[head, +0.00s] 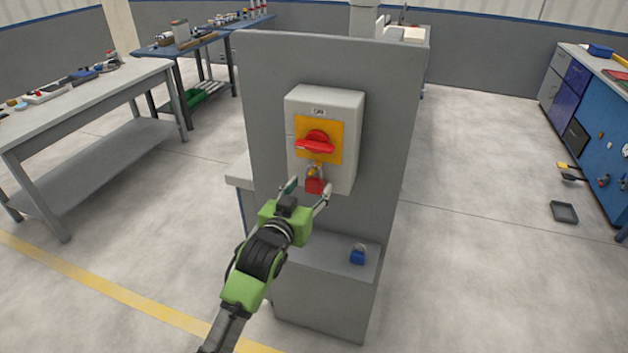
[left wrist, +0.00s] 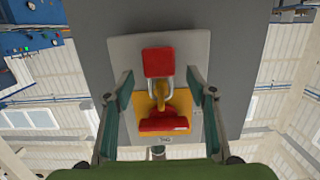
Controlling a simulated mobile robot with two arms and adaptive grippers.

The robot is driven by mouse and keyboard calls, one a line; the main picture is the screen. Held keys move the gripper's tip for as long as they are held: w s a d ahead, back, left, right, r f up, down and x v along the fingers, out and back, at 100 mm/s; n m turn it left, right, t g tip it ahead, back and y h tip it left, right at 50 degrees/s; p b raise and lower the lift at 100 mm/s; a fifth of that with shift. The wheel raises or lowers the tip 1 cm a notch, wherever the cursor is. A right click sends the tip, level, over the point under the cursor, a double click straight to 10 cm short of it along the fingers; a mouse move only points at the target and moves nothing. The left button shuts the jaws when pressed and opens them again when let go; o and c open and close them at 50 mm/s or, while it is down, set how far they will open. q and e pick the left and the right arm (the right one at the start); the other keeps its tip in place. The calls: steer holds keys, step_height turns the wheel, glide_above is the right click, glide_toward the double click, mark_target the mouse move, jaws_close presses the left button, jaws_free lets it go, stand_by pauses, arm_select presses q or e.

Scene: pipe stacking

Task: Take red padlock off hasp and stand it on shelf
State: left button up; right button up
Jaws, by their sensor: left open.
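The red padlock (head: 314,186) hangs from the hasp (head: 313,171) under the red switch handle on its yellow plate, on a light grey box. In the left wrist view, which is upside down, the padlock (left wrist: 159,62) shows at the top with its shackle through the hasp. My left gripper (head: 309,188) is open, one finger on each side of the padlock; the wrist view shows gaps on both sides. The shelf (head: 310,259) is the grey ledge lower on the panel. My right gripper is not in view.
A blue padlock (head: 357,257) stands at the right part of the shelf; the shelf's middle looks clear. The switch box (head: 342,115) sticks out from the grey panel (head: 390,130). A workbench (head: 75,95) stands off to the left and a dark tray (head: 564,212) lies on the floor right.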

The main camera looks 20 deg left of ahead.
arm_select(q)
steer(key=shift+w+d+f, duration=0.1)
steer(key=shift+w+f, duration=0.1)
steer(key=shift+w, duration=1.05)
steer(key=c, duration=1.2)
steer(key=shift+r, duration=0.1)
steer(key=shift+r, duration=0.45)
steer(key=s+b, duration=0.1)
steer(key=s, duration=0.5)
steer(key=s+b, duration=0.2)
steer(key=s, duration=0.4)
steer(key=s+b, duration=0.1)
steer(key=s, duration=0.5)
steer(key=shift+a+r, duration=0.25)
steer(key=shift+a, duration=0.1)
steer(key=shift+f, duration=0.15)
